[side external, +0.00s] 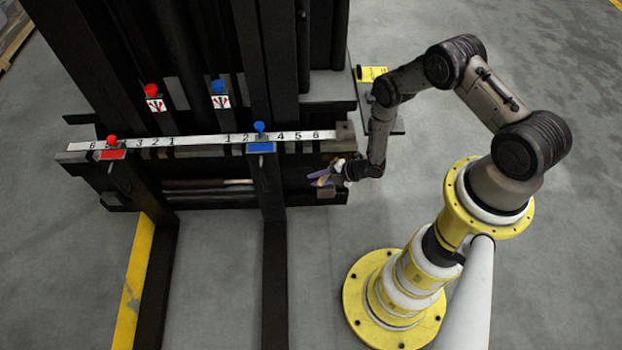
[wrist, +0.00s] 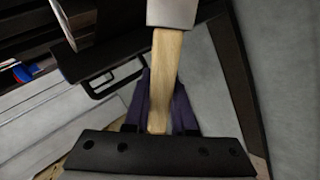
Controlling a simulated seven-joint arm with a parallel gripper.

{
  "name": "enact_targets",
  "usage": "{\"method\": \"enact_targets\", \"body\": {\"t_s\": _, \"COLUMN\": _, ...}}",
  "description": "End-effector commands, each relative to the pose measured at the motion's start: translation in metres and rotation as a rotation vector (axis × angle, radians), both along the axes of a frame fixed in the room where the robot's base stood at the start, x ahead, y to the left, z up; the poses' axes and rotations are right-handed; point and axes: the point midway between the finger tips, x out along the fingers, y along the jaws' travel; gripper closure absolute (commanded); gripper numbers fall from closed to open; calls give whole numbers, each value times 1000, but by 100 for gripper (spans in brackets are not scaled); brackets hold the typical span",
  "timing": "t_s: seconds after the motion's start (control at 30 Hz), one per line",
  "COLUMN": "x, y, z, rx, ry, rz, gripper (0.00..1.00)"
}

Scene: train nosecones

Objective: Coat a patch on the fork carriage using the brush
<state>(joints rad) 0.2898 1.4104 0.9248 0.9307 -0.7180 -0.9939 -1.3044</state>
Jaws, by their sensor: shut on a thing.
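The brush (wrist: 165,80) has a pale wooden handle and a grey metal ferrule, which runs off the top of the wrist view; its bristles are out of frame there. My gripper (side external: 320,179) is shut on the handle, with a purple finger on each side. In the side external view the brush is too small to make out clearly. The black fork carriage (side external: 228,199) carries a white numbered strip along its top bar. My gripper is at the carriage's right end, below the strip; I cannot tell whether the brush touches it. No coated patch is discernible.
Red knobs (side external: 112,141) and blue knobs (side external: 260,127) stick up from the carriage and mast. Open grey floor lies between the forks and my base.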

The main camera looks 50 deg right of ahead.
Motion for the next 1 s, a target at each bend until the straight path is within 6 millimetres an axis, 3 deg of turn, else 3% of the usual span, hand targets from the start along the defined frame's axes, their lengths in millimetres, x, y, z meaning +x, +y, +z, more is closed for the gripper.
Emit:
{"method": "enact_targets", "body": {"t_s": 0.73, "x": -30, "y": -33, "z": 0, "rx": 0, "ry": -1, "rz": -3, "gripper": 100}}
{"method": "enact_targets", "body": {"t_s": 1.0, "x": -33, "y": -36, "z": 1, "rx": 0, "ry": -2, "rz": 0, "gripper": 100}}
